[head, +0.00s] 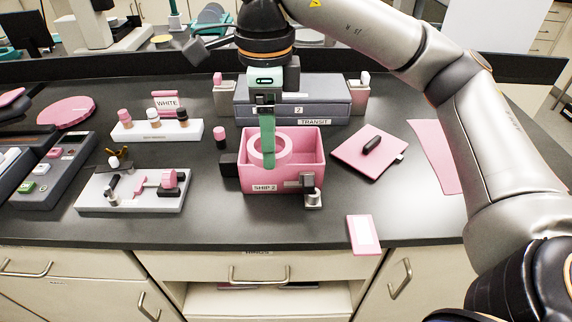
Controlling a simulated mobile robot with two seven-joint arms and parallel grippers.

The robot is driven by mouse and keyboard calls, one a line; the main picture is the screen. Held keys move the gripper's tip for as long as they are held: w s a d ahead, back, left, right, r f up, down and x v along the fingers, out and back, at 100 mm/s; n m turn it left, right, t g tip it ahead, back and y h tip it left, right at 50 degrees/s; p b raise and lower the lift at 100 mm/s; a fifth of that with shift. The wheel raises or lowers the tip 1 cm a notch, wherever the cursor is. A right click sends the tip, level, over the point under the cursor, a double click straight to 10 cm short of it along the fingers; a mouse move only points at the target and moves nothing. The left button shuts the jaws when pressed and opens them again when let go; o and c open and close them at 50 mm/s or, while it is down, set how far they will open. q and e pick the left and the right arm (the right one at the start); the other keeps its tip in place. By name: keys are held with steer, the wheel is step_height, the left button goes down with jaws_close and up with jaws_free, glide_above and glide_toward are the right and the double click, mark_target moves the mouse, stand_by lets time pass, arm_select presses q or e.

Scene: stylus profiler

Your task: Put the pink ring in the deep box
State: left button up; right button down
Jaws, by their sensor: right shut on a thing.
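The pink ring (254,152) is at the mouth of the pink deep box (283,181), which carries a SHIP 2 label on its front. My right gripper (268,160) comes down from above, shut on the ring, with its green finger crossing in front of the ring. The ring looks tilted up towards the camera and overlaps the box's inside. I cannot tell whether it touches the box floor or walls. My left gripper is not in view.
A grey TRANSIT case (290,90) stands behind the box. A small metal-and-dark fitting (312,197) is at its front right corner. A pink pad (354,145) lies to the right and a white tray (100,192) to the left. The counter's front edge is close.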

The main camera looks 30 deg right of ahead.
steer(key=w+d+f, duration=0.2)
steer(key=d+f, duration=0.1)
steer(key=f, duration=0.1)
steer(key=w+d+f, duration=0.3)
steer(key=d+f, duration=0.1)
steer(key=w+d+f+p, duration=0.1)
steer(key=w+d+f, duration=0.1)
steer(key=d+f, duration=0.2)
steer(key=shift+w, duration=0.4)
steer(key=shift+f, duration=0.4)
steer(key=shift+f, duration=0.1)
steer(key=shift+f+b, duration=0.45)
steer(key=shift+f, duration=0.1)
jaws_free()
step_height(320, 180, up, 13)
steer(key=p, duration=0.1)
steer(key=shift+r, duration=0.2)
